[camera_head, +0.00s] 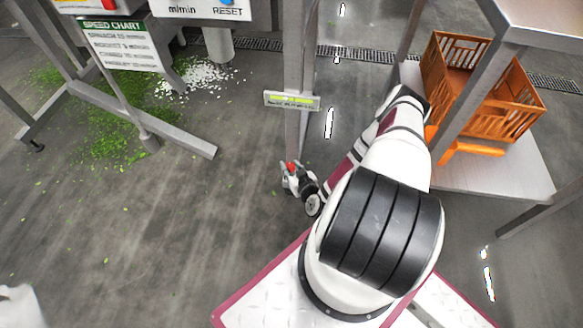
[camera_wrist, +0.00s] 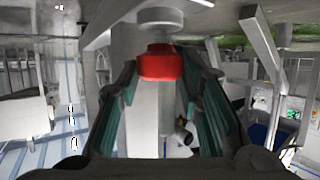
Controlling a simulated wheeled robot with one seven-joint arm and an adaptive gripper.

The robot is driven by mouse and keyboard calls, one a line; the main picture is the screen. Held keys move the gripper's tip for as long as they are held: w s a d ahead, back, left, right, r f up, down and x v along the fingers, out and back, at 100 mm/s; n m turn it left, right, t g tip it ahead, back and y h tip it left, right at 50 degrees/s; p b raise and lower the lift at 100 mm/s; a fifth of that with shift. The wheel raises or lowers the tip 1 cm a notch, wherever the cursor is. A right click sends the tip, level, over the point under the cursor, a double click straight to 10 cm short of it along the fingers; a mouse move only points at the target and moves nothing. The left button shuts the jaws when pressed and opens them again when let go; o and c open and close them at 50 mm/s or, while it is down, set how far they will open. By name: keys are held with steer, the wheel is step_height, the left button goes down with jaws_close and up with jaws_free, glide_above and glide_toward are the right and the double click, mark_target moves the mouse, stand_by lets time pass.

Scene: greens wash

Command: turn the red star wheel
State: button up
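The red star wheel (camera_wrist: 161,66) shows in the wrist view as a small red block below a pale round fitting. Its points cannot be made out. My gripper (camera_wrist: 160,72) has its two dark fingers with teal pads spread on either side of the wheel. The fingertips are close to its left and right edges; I cannot tell whether they touch. In the head view the wheel is a small red spot (camera_head: 291,166) beside the foot of the grey post, with my gripper (camera_head: 292,176) at it, and my arm reaches down there from the right.
A steel table with an orange crate (camera_head: 484,85) stands at the right. A grey post (camera_head: 299,75) with a yellow-green label (camera_head: 292,101) rises by the gripper. A steel frame with a speed chart sign (camera_head: 122,45) is at the left. Green bits litter the floor there.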

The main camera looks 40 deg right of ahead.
steer(key=shift+c, duration=0.6)
steer(key=shift+a+m+h+p, duration=0.1)
steer(key=shift+m+h+p, duration=0.2)
steer(key=shift+p, duration=0.05)
steer(key=shift+a+r+m+g+h+p, duration=0.15)
steer(key=shift+m+g+h+p, duration=0.55)
steer(key=shift+m+h+p, duration=0.25)
steer(key=m+h+p, duration=0.1)
steer(key=m+g+h, duration=0.1)
steer(key=m+g+h+p, duration=0.1)
steer(key=shift+w+a+m+p, duration=0.15)
steer(key=shift+w+m+p, duration=0.1)
steer(key=shift+p, duration=0.05)
steer(key=m+g+h, duration=0.1)
steer(key=m+g+h+p, duration=0.1)
steer(key=m+g, duration=0.1)
steer(key=m+g+h, duration=0.1)
steer(key=shift+w+g, duration=0.25)
steer(key=shift+g, duration=0.15)
steer(key=shift+w+m+g+h+p, duration=0.1)
steer(key=shift+m+g+h+p, duration=0.25)
steer(key=shift+m+g, duration=1.5)
steer(key=shift+g, duration=0.35)
